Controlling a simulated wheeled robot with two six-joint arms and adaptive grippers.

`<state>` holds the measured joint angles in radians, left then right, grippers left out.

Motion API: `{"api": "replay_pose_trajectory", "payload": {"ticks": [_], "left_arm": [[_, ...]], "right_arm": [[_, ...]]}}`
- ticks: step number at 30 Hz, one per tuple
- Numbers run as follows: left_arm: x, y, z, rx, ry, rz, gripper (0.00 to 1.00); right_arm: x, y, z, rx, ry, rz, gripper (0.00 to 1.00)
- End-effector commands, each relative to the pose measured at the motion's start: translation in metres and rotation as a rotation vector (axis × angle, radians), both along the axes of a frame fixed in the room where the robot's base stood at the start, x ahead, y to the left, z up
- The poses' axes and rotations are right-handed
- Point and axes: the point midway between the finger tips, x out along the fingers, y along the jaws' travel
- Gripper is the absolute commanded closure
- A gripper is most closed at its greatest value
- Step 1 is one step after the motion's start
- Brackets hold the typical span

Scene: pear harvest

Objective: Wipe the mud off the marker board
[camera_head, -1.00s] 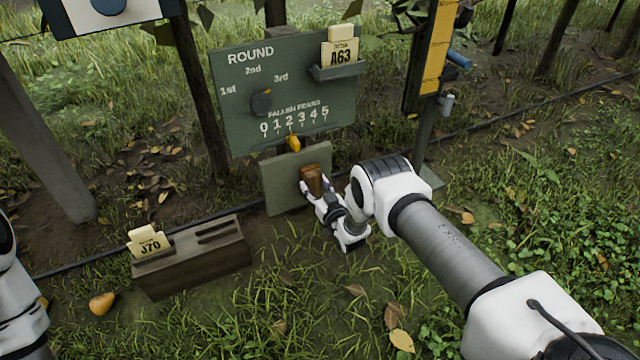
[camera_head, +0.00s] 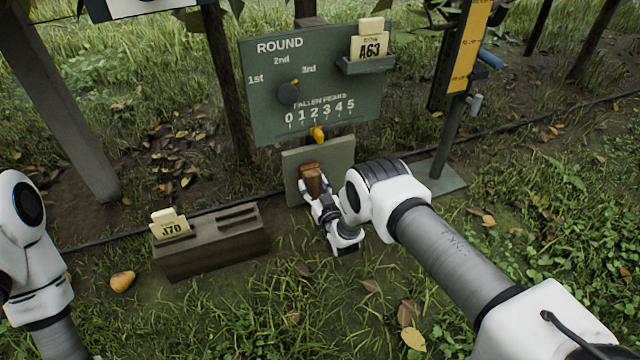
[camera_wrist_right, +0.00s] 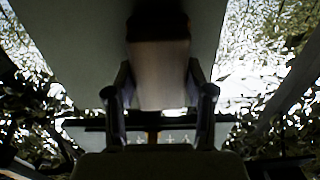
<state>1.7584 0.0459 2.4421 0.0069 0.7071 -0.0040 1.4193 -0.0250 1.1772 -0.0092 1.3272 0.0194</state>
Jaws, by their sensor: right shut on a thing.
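The small plain grey-green panel (camera_head: 330,160) hangs under the larger green board (camera_head: 265,75) marked ROUND and FALLEN PEARS. I cannot tell any mud on the panel's visible part. My right gripper (camera_head: 312,188) is shut on a brown block (camera_head: 311,174) in front of the panel's left half. The block seems to be against the panel, but contact is not clear. In the right wrist view, the block (camera_wrist_right: 160,80) sits between the two fingers, with the panel (camera_wrist_right: 80,50) behind it. My left arm shows at the left edge; its gripper is out of view.
A dark slotted box (camera_head: 220,245) with a J70 card (camera_head: 171,229) stands on the grass at the left, near a fallen pear (camera_head: 122,281). An A63 card (camera_head: 370,48) sits in the board's holder. A yellow gauge post (camera_head: 468,45) stands right of the board.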

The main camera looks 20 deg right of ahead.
Motion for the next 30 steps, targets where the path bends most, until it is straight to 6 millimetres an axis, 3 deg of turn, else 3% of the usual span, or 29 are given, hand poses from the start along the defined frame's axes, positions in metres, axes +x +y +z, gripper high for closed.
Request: {"api": "replay_pose_trajectory", "payload": {"ticks": [6, 15, 30], "left_arm": [[0.0, 0.0, 0.001, 0.0, 0.0, 0.0, 0.56], [0.0, 0.0, 0.004, 0.0, 0.0, 0.0, 0.56], [0.0, 0.0, 0.049, 0.0, 0.0, 0.0, 0.56]], "right_arm": [[-0.001, 0.021, 0.003, 0.001, -0.005, 0.004, 0.74], [-0.003, 0.021, 0.003, 0.001, -0.003, 0.002, 0.74], [-0.059, 0.018, 0.004, 0.0, -0.001, 0.001, 0.74]]}}
